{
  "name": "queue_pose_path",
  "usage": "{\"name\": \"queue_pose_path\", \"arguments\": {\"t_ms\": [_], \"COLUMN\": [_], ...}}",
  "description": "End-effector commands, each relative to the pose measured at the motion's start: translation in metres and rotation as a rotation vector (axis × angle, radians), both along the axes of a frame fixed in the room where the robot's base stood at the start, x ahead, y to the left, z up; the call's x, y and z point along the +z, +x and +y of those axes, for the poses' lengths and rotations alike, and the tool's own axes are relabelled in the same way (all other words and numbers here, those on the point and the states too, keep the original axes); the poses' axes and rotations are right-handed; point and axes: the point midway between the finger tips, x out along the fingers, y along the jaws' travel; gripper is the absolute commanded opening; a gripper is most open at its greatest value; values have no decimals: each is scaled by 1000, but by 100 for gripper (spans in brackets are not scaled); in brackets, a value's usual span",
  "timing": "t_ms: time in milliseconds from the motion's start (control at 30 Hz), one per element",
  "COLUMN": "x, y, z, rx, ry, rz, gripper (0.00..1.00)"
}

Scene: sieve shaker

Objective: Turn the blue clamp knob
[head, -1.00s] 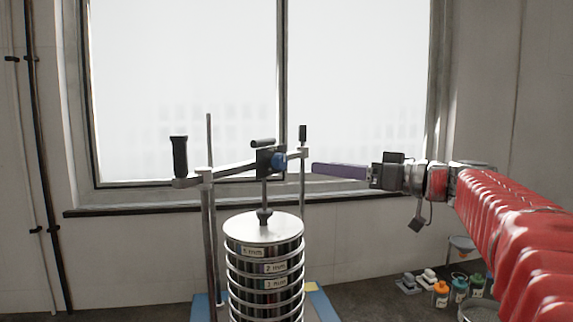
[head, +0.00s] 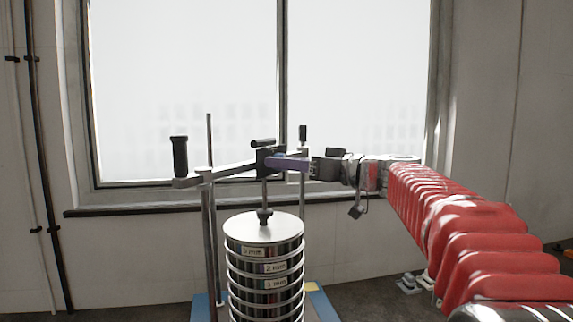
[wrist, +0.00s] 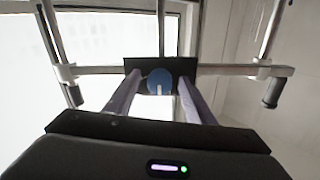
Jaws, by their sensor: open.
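The blue clamp knob (wrist: 160,80) is a round blue disc with a pale line on it. It sits on a dark clamp block (wrist: 131,67) on the crossbar. My gripper (wrist: 160,85) is open, with one purple finger on each side of the knob in the wrist view; I cannot tell whether they touch it. In the head view my gripper (head: 270,162) reaches in from the right, and its fingers hide the knob. The stack of metal sieves (head: 265,252) stands below the clamp, under a rod with a round lid.
The crossbar (head: 225,171) runs between upright posts (head: 210,245), with a black handle (head: 180,155) at its left end. A window (head: 360,80) and sill lie behind. The shaker's blue base (head: 200,308) is on the floor.

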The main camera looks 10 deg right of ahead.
Motion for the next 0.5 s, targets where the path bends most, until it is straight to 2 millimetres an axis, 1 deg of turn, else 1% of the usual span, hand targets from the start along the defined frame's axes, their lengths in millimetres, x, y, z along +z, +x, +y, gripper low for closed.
{"name": "queue_pose_path", "arguments": {"t_ms": [200, 500], "x": [0, 0], "y": [0, 0], "z": [0, -1], "rx": [-1, -1], "ry": [0, 0], "rz": [0, 0], "gripper": [49, 28]}}
